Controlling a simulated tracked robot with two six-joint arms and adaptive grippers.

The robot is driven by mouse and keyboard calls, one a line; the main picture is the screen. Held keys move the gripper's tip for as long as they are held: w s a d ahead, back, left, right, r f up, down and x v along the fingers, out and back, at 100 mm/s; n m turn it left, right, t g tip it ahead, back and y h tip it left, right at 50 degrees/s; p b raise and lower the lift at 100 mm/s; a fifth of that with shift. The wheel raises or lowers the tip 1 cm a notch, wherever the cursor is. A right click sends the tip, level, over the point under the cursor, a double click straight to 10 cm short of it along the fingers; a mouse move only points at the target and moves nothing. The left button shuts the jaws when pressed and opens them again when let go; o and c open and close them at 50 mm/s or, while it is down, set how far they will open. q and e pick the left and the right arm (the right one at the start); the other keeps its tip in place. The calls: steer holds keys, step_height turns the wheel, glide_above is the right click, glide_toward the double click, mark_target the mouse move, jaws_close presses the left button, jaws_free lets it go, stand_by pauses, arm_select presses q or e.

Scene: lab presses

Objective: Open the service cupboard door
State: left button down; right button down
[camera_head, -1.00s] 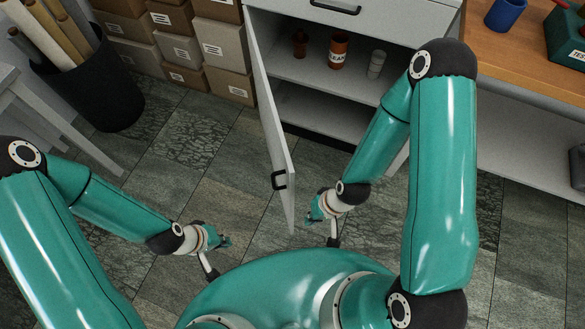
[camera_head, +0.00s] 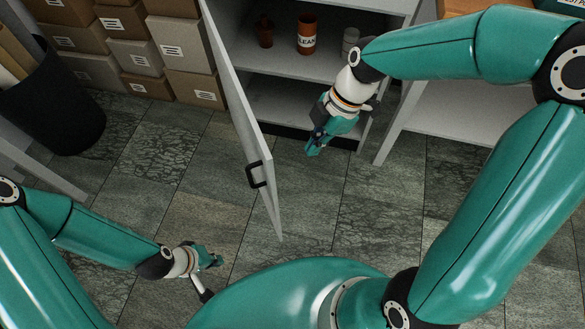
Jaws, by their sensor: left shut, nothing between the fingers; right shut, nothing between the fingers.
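The service cupboard (camera_head: 382,10) stands at the top middle, its inside in view. Its grey door (camera_head: 236,105) stands open, swung out toward me, hinged on the left side. A black handle (camera_head: 256,175) is on the door's outer face, near its free edge. My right gripper (camera_head: 313,150) is shut and empty, in front of the cupboard opening, to the right of the door and apart from it. My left gripper (camera_head: 217,261) is shut and empty, low on the left, on the handle side of the door and clear of it.
Inside the cupboard are an orange-brown labelled bottle (camera_head: 306,35), a small brown bottle (camera_head: 264,31) and a grey container (camera_head: 350,42). Cardboard boxes (camera_head: 135,55) are stacked at the upper left. A black bin (camera_head: 60,115) stands left. Tiled floor around the door is free.

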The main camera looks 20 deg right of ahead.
arm_select(q)
steer(key=shift+f+b, duration=0.45)
steer(key=shift+f, duration=0.05)
arm_select(e)
steer(key=a+f, duration=0.7)
steer(key=f, duration=0.2)
steer(key=shift+s+a, duration=0.15)
steer(key=shift+a, duration=0.2)
